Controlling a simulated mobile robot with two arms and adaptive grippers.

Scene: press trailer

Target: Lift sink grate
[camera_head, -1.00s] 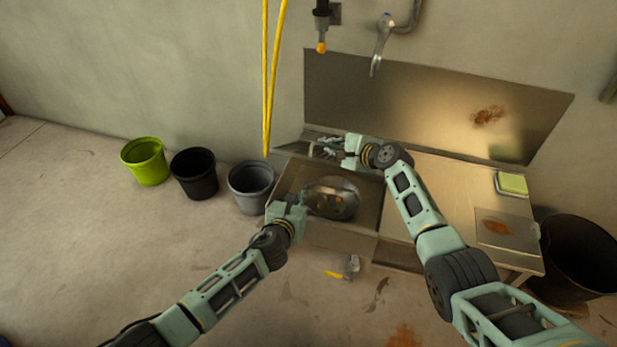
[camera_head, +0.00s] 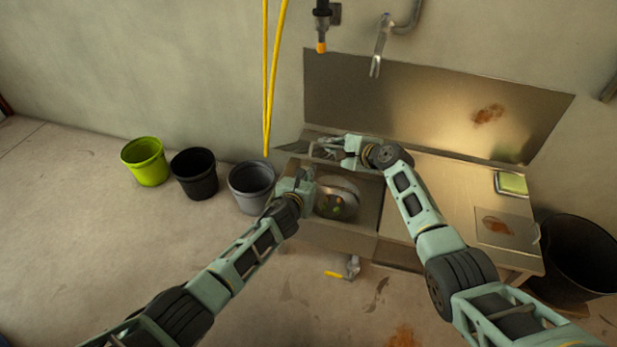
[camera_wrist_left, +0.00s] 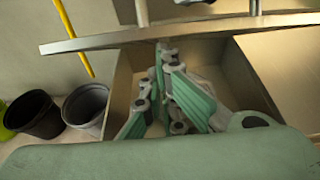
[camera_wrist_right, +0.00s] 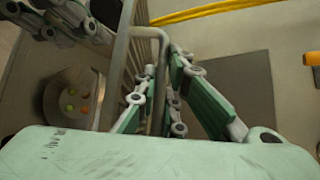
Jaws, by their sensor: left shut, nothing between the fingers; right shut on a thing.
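The sink grate (camera_wrist_right: 128,70) is a metal frame with thin bars, held steeply tilted above the sink basin (camera_head: 365,215). It shows as a thin bar across the left wrist view (camera_wrist_left: 190,32); in the head view my right gripper hides much of it. My right gripper (camera_head: 326,149) is shut on the grate's frame at the back of the sink; its fingers also show in the right wrist view (camera_wrist_right: 165,75). My left gripper (camera_head: 308,176) is shut and empty, over the basin's left side below the grate. A round metal pot (camera_head: 337,202) with small coloured items sits in the basin.
Green (camera_head: 145,161), black (camera_head: 194,173) and grey (camera_head: 251,186) buckets stand left of the sink. The counter (camera_head: 455,200) holds a sponge (camera_head: 512,183). A faucet (camera_head: 380,45) and yellow hose (camera_head: 268,80) hang above. A large black bin (camera_head: 578,260) stands at right.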

